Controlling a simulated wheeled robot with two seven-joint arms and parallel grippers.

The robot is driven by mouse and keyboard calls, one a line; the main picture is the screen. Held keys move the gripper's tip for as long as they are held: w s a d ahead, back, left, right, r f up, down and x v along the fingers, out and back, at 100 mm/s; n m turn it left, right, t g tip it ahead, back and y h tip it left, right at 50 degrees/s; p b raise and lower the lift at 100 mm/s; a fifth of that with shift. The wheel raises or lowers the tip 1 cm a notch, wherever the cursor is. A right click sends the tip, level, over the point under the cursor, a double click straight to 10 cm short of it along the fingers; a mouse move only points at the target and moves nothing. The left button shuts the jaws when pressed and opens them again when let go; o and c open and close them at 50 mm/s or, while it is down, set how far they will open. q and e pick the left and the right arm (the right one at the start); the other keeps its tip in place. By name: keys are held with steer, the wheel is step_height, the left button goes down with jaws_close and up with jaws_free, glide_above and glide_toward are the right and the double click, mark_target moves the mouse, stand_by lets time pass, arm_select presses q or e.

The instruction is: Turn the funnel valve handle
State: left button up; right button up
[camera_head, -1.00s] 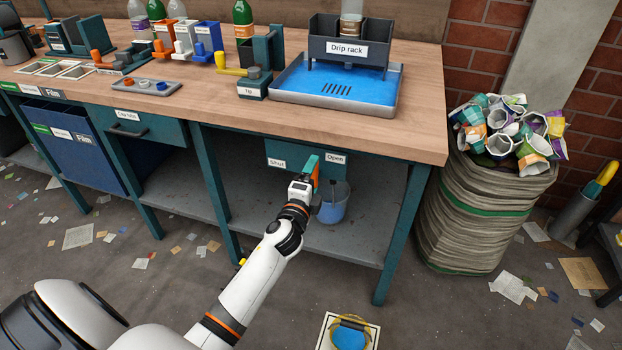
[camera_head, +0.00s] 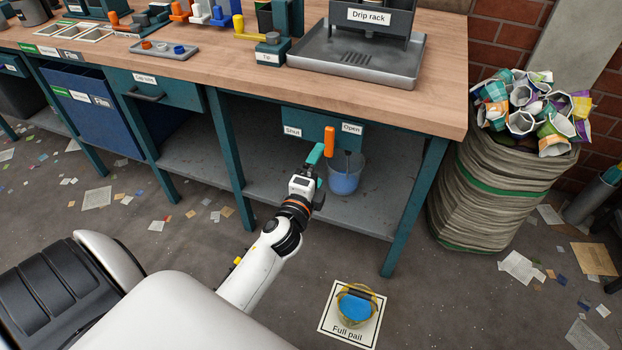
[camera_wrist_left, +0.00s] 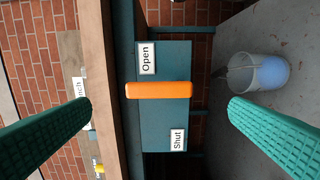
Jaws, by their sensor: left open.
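The orange valve handle (camera_head: 329,141) stands upright on a teal panel (camera_head: 299,118) under the bench, between the labels "Shut" on the left and "Open" on the right. My left gripper (camera_head: 316,157) is in front of and slightly below the handle, open. In the left wrist view the handle (camera_wrist_left: 158,90) shows between the two widely spread green fingers, touching neither. A pail (camera_head: 344,182) holding blue liquid stands on the lower shelf behind the gripper; it also shows in the left wrist view (camera_wrist_left: 245,83). My right gripper is not in view.
The drip rack's grey tray (camera_head: 415,72) on the bench looks empty of blue liquid. A bench leg (camera_head: 416,205) and a sack of cups (camera_head: 470,190) are at right.

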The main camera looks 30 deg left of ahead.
arm_select(q)
steer(key=s+d+f+n+g+h, duration=0.1)
steer(key=s+d+f+n+g, duration=0.3)
steer(key=s+f, duration=0.45)
steer(key=s+d+f+n+g+h, duration=0.25)
steer(key=s+f+n+g, duration=0.3)
steer(key=s+f, duration=0.35)
steer(key=s+d+f+n+g, duration=0.45)
steer(key=s+f, duration=0.25)
steer(key=f, duration=0.4)
steer(key=s+a+f+g+p, duration=0.1)
steer(key=s+f+p, duration=0.1)
steer(key=s+p, duration=0.6)
steer(key=s+a+f+m+g+p, duration=0.1)
steer(key=s+a+f+p, duration=0.1)
steer(key=s+p, duration=0.7)
steer(key=s, duration=0.2)
steer(key=shift+s+a+f+g, duration=0.15)
steer(key=shift+s+f+g, duration=0.15)
steer(key=shift+f, duration=0.1)
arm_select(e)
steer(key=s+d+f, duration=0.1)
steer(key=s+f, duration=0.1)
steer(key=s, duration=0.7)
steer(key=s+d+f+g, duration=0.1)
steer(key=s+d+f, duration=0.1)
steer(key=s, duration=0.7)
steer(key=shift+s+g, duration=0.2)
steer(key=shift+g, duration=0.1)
